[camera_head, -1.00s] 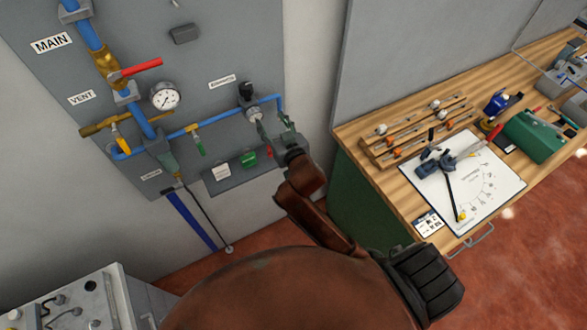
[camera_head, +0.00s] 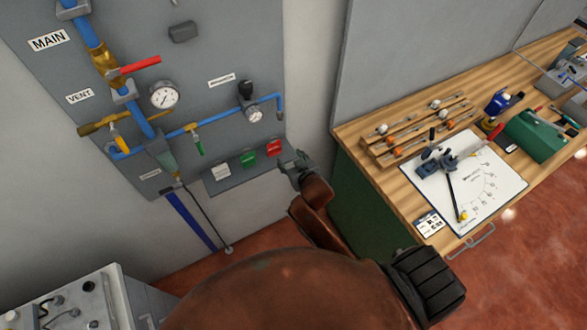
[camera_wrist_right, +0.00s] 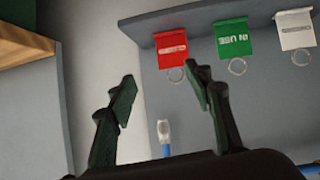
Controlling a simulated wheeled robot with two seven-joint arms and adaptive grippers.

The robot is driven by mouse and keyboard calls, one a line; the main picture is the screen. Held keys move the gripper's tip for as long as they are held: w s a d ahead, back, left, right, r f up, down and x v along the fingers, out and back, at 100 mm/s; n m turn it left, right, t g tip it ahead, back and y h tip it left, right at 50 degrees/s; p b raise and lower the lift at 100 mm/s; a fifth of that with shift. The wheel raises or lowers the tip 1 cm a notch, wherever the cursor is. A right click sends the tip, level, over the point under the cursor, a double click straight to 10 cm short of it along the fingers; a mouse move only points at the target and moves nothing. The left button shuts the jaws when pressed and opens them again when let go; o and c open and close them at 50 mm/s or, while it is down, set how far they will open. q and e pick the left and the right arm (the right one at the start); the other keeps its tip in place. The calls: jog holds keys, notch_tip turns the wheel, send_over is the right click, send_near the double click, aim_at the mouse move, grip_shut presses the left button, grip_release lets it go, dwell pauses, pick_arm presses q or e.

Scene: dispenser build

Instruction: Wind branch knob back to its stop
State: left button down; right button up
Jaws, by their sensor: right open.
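The branch knob appears to be the black knob (camera_head: 246,88) on the blue branch pipe, above a small round gauge (camera_head: 255,115); the label beside it is too small to read. How far the knob is wound I cannot tell. My right gripper (camera_head: 289,166) is below and to the right of the knob, apart from it, near the panel's lower right edge. In the right wrist view its two dark fingers (camera_wrist_right: 160,90) stand apart with nothing between them. The knob does not show in the wrist view. My left gripper is not in view.
Red (camera_head: 274,148), green (camera_head: 248,159) and white (camera_head: 222,172) tags hang on a ledge under the pipe, close to the right gripper. A red-handled main valve (camera_head: 135,68) and a larger gauge (camera_head: 165,96) are left. A wooden workbench (camera_head: 405,190) stands right.

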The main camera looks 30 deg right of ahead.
jog(key=shift+g, duration=0.5)
jog(key=f, duration=0.3)
jog(key=s+f, duration=0.1)
jog(key=f, duration=0.1)
jog(key=shift+d+f, duration=0.3)
jog(key=s+d+f+g+b, duration=0.15)
jog(key=s+f, duration=0.35)
jog(key=f, duration=0.8)
jog(key=s+f+n+g+b, duration=0.15)
jog(key=s+f, duration=0.35)
jog(key=f, duration=0.8)
jog(key=s+d+f+g+b, duration=0.15)
jog(key=s+f, duration=0.35)
jog(key=f, duration=0.8)
jog(key=s+f+g, duration=0.1)
jog(key=s+f, duration=0.6)
jog(key=s, duration=0.5)
jog(key=s+d+f+g+b, duration=0.1)
jog(key=s+f+g, duration=0.1)
jog(key=s+f, duration=0.5)
jog(key=s+d+f+g+y+b, duration=0.1)
jog(key=s+f, duration=0.6)
jog(key=s, duration=1)
jog(key=shift+s+f+g, duration=0.25)
jog(key=shift+f+g, duration=0.1)
jog(key=shift+g, duration=0.3)
